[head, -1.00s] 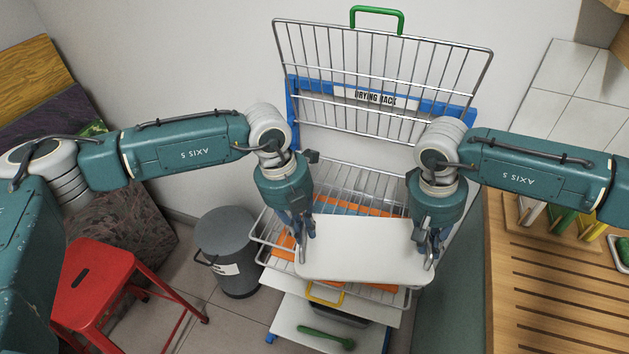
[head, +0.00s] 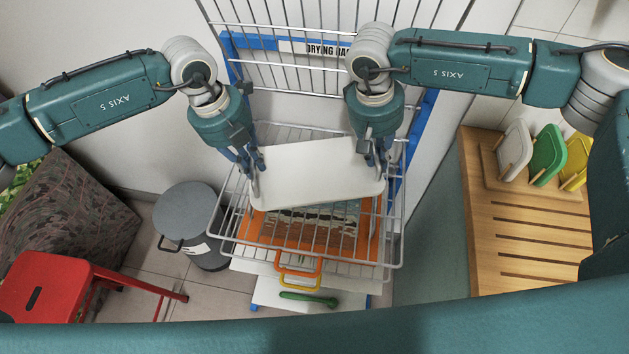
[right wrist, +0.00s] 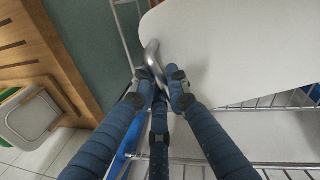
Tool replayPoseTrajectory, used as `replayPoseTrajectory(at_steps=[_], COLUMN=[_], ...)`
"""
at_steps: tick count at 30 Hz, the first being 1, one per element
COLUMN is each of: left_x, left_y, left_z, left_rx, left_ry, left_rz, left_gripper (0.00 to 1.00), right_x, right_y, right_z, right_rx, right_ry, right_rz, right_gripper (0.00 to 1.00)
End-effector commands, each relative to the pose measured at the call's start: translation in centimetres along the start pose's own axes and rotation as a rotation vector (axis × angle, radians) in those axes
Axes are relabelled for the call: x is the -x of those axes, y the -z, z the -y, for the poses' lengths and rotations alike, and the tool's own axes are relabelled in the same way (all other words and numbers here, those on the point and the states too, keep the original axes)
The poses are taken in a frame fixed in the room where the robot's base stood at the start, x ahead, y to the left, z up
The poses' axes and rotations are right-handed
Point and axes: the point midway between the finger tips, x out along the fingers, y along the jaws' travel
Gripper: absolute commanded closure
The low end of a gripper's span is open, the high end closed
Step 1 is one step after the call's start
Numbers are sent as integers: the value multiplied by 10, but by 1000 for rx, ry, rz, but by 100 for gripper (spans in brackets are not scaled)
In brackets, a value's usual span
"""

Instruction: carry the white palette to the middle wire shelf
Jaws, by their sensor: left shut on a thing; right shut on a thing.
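The white palette (head: 318,168) is a flat board with rounded corners, held up by both my grippers in front of the drying rack. My left gripper (head: 252,180) is shut on its left end. My right gripper (head: 379,160) is shut on its right end. In the right wrist view, the right fingers (right wrist: 160,78) close on a bent metal handle at the edge of the palette (right wrist: 230,50). The middle wire shelf (head: 305,262) shows below and in front of the palette, which hides part of it. I cannot tell the gap between them.
An orange-framed picture (head: 275,230) shows through the shelf's wires. Lower levels hold a yellow handle (head: 297,282) and a green tool (head: 308,299). A grey bin (head: 187,215) and red stool (head: 60,285) stand left. A slatted wooden bench (head: 520,235) with coloured boards stands right.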

Motion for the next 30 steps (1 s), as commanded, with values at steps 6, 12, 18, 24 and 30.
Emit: replayPoseTrajectory(at_steps=[6,12,18,24,30], left_x=[-2,-12,-26,-40,-47], left_y=[0,0,0,0,1], left_z=[5,3,0,-2,-4], left_rx=[-5,-5,-5,-5,-5], left_ry=[12,13,13,13,11], left_rz=[2,2,2,2,1], left_gripper=[100,100,100,100,78], right_x=[-2,-12,-25,-39,-46], right_y=[1,1,1,1,0], right_z=[6,8,10,13,15], right_rx=[5,5,6,6,6], right_ry=[11,11,11,11,11], right_rz=[-5,-5,-5,-5,-4], right_gripper=[100,100,100,100,78])
